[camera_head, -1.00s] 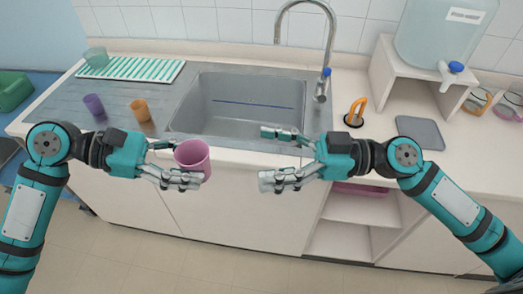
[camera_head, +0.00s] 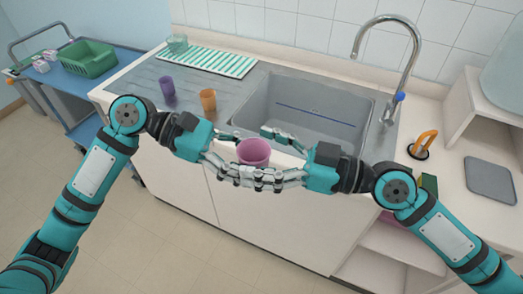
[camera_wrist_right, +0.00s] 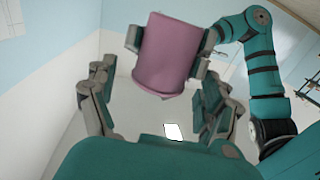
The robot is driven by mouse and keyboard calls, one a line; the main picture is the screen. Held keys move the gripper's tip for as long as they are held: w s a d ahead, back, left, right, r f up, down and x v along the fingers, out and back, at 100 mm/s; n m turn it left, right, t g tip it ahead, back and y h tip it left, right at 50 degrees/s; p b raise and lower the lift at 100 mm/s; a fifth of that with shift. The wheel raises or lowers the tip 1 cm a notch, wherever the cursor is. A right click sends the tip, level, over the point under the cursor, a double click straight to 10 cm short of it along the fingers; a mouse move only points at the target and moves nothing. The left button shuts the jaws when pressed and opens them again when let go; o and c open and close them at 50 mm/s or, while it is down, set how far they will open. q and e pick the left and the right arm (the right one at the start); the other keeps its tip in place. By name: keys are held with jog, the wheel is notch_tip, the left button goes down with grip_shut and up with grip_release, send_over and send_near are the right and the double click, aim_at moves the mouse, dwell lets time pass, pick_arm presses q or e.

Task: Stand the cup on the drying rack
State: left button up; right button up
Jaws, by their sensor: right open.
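The pink cup (camera_head: 253,152) is in front of the sink counter, held in the air. My left gripper (camera_head: 241,157) is shut on its side; the wrist view also shows the cup (camera_wrist_right: 172,55) between the left fingers. My right gripper (camera_head: 272,157) faces the cup from the right, fingers apart. In the wrist view the cup is ahead of the open right fingers (camera_wrist_right: 155,100); I cannot tell whether they touch it. The drying rack (camera_head: 222,64), striped green and white, lies at the back of the counter, left of the sink. A translucent green cup (camera_head: 177,43) stands at its left end.
A purple cup (camera_head: 167,88) and an orange cup (camera_head: 208,100) stand on the drainboard in front of the rack. The sink (camera_head: 310,108) with its tall faucet (camera_head: 415,55) is to the right. A blue cart (camera_head: 75,98) with a green basket (camera_head: 88,57) stands left.

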jog(key=shift+a, duration=0.1)
jog(key=shift+c, duration=0.3)
jog(key=shift+w, duration=0.15)
jog(key=c, duration=0.8)
jog(key=o, duration=0.9)
jog(key=shift+c, duration=0.2)
jog(key=v, duration=1.2)
